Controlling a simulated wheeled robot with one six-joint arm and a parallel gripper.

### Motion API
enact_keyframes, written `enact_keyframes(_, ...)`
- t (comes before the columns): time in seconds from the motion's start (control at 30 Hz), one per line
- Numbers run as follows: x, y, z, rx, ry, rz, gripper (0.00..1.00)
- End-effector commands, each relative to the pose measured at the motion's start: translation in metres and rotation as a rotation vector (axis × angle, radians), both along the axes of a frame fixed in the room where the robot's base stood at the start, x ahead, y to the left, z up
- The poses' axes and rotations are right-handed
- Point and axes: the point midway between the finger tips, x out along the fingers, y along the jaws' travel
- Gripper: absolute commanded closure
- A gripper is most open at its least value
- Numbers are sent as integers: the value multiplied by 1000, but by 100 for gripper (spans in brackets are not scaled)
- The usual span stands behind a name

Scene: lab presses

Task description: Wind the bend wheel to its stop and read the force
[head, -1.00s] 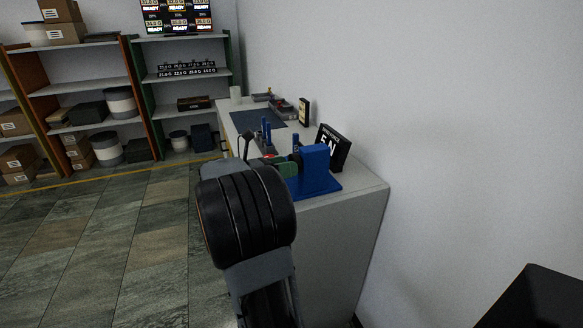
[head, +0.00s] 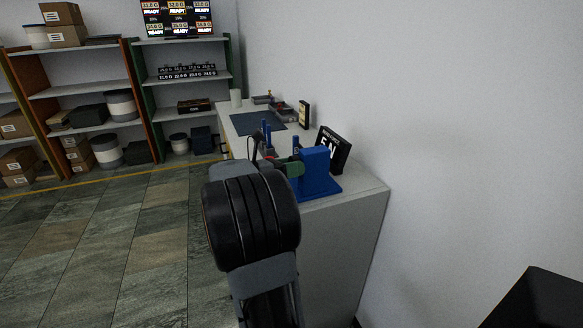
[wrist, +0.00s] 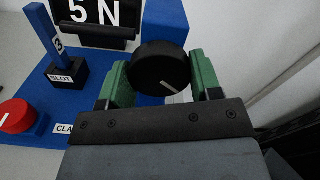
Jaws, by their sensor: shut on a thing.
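The black bend wheel (wrist: 158,62), round with a white mark on its near rim, sits between the green fingers of my gripper (wrist: 161,80) in the wrist view. The fingers are shut on its two sides. The wheel is on the blue press (head: 318,170), which stands on the near end of the bench in the head view. The force display (wrist: 98,14) reads 5 N in the wrist view, its top cut off. It is partly hidden behind the press in the head view (head: 336,147). My arm hides much of the gripper in the head view.
A red knob (wrist: 16,115) with a partly hidden label and a blue post marked 3 in a SLOT holder (wrist: 68,78) stand left of the wheel. The bench (head: 345,205) runs along the wall. Shelves (head: 85,88) stand at the back left. The floor to the left is clear.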

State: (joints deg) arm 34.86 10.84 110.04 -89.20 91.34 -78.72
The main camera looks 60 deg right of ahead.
Motion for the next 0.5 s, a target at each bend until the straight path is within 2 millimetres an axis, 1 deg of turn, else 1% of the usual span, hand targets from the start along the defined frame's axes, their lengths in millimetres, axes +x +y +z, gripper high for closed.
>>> enact_keyframes(0.03,0,0,0,0,0,0,56)
enact_keyframes(0.13,0,0,0,0,0,0,65)
enact_keyframes(0.33,0,0,0,-9,-13,0,65)
enact_keyframes(0.5,0,0,0,-52,-70,-1,65)
